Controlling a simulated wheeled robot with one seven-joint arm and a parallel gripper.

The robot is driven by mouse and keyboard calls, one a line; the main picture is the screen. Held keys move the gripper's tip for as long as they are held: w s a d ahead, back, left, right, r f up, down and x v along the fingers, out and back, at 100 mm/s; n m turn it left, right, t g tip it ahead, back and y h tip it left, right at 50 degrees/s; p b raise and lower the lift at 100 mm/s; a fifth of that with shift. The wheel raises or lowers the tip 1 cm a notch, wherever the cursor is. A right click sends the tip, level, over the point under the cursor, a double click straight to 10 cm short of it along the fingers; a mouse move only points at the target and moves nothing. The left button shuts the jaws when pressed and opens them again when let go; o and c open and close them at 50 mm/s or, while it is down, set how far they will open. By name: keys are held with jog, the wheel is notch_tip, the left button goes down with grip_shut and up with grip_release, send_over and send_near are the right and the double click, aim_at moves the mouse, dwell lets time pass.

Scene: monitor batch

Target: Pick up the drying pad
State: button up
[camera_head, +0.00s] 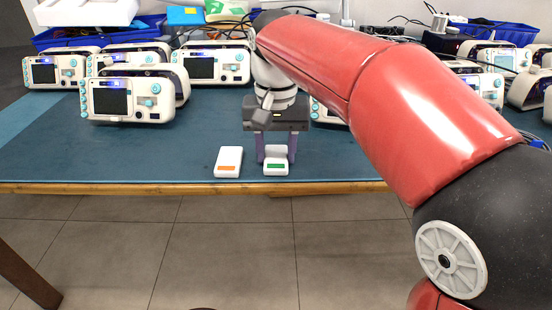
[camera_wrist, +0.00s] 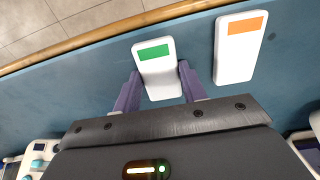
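Two flat white pads lie near the table's front edge, and I cannot tell from their labels which is the drying pad. One has a green label (camera_head: 276,170); it also shows in the wrist view (camera_wrist: 160,78). The other, with an orange label (camera_head: 229,158), lies to its left, and on the right in the wrist view (camera_wrist: 234,62). My gripper (camera_head: 276,160) points down with its purple fingers on either side of the green-labelled pad. In the wrist view the fingertips (camera_wrist: 158,72) are very near its long sides; firm contact does not show.
The blue-topped table (camera_head: 60,155) has a wooden front edge. Several white monitors (camera_head: 128,98) stand at the back left and more at the right. Blue bins (camera_head: 70,38) stand behind them. The front left of the table is clear. My red arm hides part of the right side.

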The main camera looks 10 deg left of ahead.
aim_at(276, 156)
jog(key=c, duration=0.4)
notch_tip(276, 156, up, 10)
jog(key=shift+p, duration=1.05)
